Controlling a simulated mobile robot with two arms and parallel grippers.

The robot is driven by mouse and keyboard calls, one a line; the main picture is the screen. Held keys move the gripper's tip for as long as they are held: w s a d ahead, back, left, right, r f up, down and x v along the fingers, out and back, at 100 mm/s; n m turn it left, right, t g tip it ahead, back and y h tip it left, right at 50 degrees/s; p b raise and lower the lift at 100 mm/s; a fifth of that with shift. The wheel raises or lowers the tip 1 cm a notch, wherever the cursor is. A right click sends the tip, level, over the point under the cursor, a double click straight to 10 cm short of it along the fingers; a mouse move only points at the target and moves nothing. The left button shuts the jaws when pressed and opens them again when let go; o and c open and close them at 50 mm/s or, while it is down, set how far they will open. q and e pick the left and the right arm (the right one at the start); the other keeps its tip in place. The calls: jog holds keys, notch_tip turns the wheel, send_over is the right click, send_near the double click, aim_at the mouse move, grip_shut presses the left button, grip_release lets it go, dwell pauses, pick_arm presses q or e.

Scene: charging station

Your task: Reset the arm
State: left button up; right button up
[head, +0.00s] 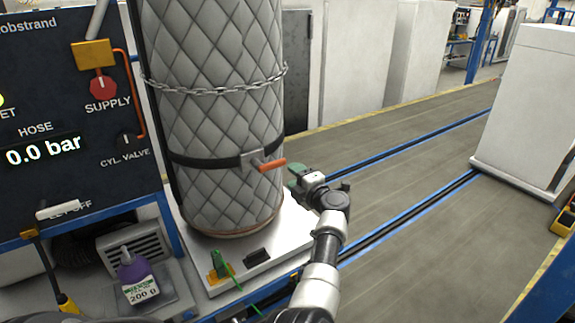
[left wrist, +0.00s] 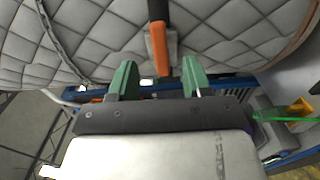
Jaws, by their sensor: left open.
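My left arm reaches up from the bottom of the head view. Its gripper (head: 298,179), with green fingers, is just right of a tall, grey quilted cylinder (head: 218,115). In the left wrist view the two green fingers of the gripper (left wrist: 160,75) stand apart with nothing between them. An orange handle (head: 272,165) on the black strap of the cylinder is close to the left of the gripper. The handle also shows in the left wrist view (left wrist: 158,45), beyond the fingers and apart from them. My right gripper is not in view.
The cylinder stands on a white platform (head: 290,245). A dark panel (head: 60,110) reading 0.0 bar is at the left, with a purple bottle (head: 137,275) below it. A white cabinet (head: 535,110) stands right; the floor (head: 430,215) before it is clear.

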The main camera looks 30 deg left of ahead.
pick_arm(q)
jog(key=shift+d, duration=0.2)
dwell(0.4)
